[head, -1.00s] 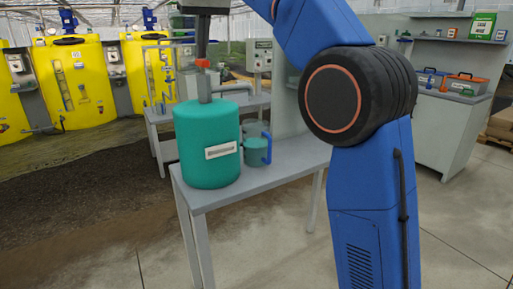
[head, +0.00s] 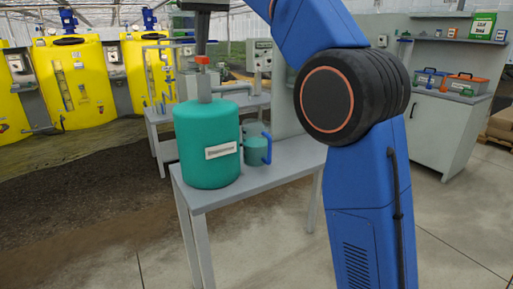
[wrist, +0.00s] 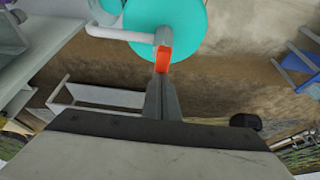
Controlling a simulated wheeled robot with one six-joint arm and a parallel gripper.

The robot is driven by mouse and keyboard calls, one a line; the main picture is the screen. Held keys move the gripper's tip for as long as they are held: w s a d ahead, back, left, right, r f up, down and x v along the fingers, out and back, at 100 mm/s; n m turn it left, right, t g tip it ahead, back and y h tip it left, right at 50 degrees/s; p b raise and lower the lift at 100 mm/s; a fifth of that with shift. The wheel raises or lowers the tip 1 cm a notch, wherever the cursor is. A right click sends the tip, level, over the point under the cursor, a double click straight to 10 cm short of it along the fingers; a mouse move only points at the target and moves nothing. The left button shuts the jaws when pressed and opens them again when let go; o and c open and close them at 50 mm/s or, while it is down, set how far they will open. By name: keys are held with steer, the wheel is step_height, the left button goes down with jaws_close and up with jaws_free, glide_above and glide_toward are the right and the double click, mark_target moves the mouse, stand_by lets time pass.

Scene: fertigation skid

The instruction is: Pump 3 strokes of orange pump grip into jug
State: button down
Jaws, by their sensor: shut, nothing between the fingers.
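The orange pump grip (head: 203,60) sits on top of the pump of a teal drum (head: 208,150); it also shows in the wrist view (wrist: 163,58). A grey spout (head: 232,88) reaches right from the pump. The jug (head: 256,150), with a blue handle, stands on the table just right of the drum, below the spout. Its rim shows partly in the wrist view (wrist: 104,10). My gripper (head: 201,52) points down, shut and empty, with its fingertips at the top of the grip; I cannot tell whether they touch.
The drum and jug stand on a narrow grey table (head: 270,174). Another grey table (head: 160,115) is behind it. Yellow tanks (head: 78,85) stand at the back left, and a cabinet with toolboxes (head: 450,125) at the right. The floor in front is clear.

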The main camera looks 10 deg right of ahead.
steer(key=shift+r, duration=1.5)
steer(key=shift+f, duration=0.45)
steer(key=shift+f, duration=2)
steer(key=shift+r, duration=2.4)
